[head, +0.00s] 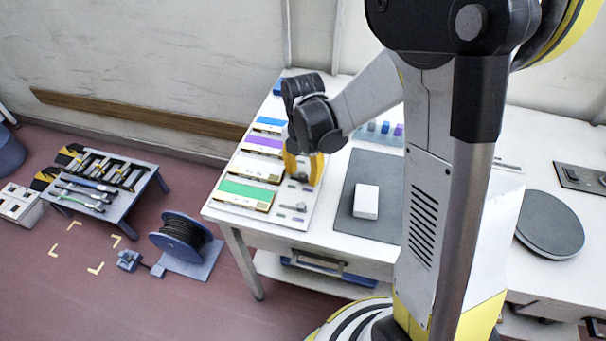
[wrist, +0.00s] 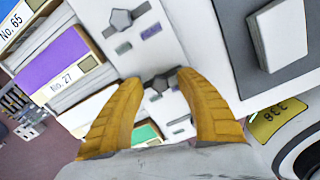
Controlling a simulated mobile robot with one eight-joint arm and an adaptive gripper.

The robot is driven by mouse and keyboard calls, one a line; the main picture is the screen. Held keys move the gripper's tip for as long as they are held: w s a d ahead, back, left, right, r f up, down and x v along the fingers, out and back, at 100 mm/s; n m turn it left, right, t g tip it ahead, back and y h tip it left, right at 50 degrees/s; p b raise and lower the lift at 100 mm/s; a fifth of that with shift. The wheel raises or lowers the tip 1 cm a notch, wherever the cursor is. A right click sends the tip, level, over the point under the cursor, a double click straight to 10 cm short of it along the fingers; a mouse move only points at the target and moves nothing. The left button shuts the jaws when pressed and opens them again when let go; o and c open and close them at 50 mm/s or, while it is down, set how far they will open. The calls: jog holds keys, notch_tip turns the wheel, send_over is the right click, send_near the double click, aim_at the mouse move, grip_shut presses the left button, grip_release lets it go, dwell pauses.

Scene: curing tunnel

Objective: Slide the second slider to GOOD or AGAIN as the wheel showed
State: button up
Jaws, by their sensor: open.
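A pale slider panel (head: 309,204) lies along the right of the coloured cases. Another dark knob (wrist: 160,80) is between the tips of my gripper. My gripper (wrist: 160,78) has its yellow fingers open, pointing down at the panel, one on each side of that knob; contact cannot be told. In the head view, my gripper (head: 303,182) hides part of the panel. A grey slider knob (head: 299,207) shows nearer the front. Slider lettering is too small to read. No wheel can be made out.
Labelled cases with green (head: 245,192), purple (head: 264,142) and blue tops line the table's left side. A dark mat (head: 371,222) with a white block (head: 366,201) is right of the panel. A round grey plate (head: 549,224) is farther right.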

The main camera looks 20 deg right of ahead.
grip_shut()
jog(key=shift+s+d, duration=0.8)
jog(key=shift+d, duration=0.3)
grip_release()
notch_tip(320, 180, up, 12)
